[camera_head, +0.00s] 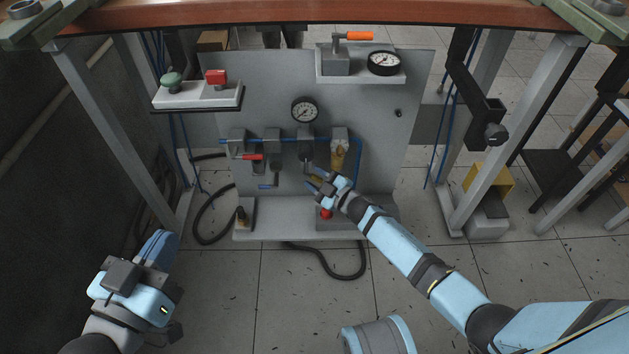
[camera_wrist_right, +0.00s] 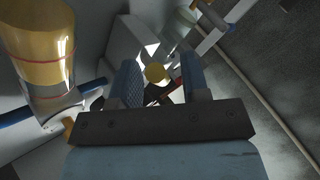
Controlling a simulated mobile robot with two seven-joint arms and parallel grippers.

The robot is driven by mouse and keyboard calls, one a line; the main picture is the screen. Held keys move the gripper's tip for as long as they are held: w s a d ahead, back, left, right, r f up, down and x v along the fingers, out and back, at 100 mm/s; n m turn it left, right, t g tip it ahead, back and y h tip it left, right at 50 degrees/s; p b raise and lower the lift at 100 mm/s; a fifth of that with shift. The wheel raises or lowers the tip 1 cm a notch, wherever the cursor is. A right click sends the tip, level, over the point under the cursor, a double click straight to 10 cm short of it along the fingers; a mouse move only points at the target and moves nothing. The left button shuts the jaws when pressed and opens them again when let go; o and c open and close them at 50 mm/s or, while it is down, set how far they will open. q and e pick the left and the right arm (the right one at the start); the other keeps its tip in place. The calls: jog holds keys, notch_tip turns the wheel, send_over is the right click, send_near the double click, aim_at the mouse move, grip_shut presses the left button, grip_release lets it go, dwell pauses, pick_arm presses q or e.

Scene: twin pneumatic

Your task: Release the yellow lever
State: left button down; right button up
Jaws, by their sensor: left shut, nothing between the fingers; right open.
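The yellow lever (camera_head: 315,177) is a small piece low on the grey panel, below the pressure gauge and partly hidden by my right gripper (camera_head: 315,181). In the right wrist view a round yellow end (camera_wrist_right: 154,72), seemingly the lever's, shows between the two open blue fingers of my right gripper (camera_wrist_right: 160,78). I cannot tell whether the fingers touch it. My left gripper (camera_head: 158,246) is shut and empty at the lower left, well away from the panel.
A yellow bowl (camera_head: 339,158) hangs just right of the lever and stands close beside my right gripper. Red-handled (camera_head: 250,156) and blue-handled (camera_head: 267,186) valves are to the left. A red knob (camera_head: 326,213) sits under my right gripper. A black hose (camera_head: 210,222) loops over the floor.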

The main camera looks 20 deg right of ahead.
jog(key=shift+w+a, duration=0.15)
jog(key=shift+w, duration=0.1)
grip_shut()
jog(key=shift+s+r+p, duration=0.1)
jog(key=shift+r+p, duration=0.2)
jog(key=shift+p, duration=0.6)
jog(key=shift+n+g+p, duration=0.4)
jog(key=shift+p, duration=0.3)
jog(key=shift+s+r+h+p, duration=0.1)
jog(key=shift+h+p, duration=0.3)
jog(key=shift+p, duration=0.55)
jog(key=shift+f+n+g, duration=0.2)
jog(key=shift+n+g, duration=0.1)
pick_arm(q)
jog(key=r, duration=0.1)
jog(key=s+n, duration=0.1)
jog(key=r+n, duration=0.1)
jog(key=shift+s+d+r, duration=0.25)
jog(key=shift+d+r, duration=0.1)
pick_arm(e)
jog(key=shift+f, duration=0.1)
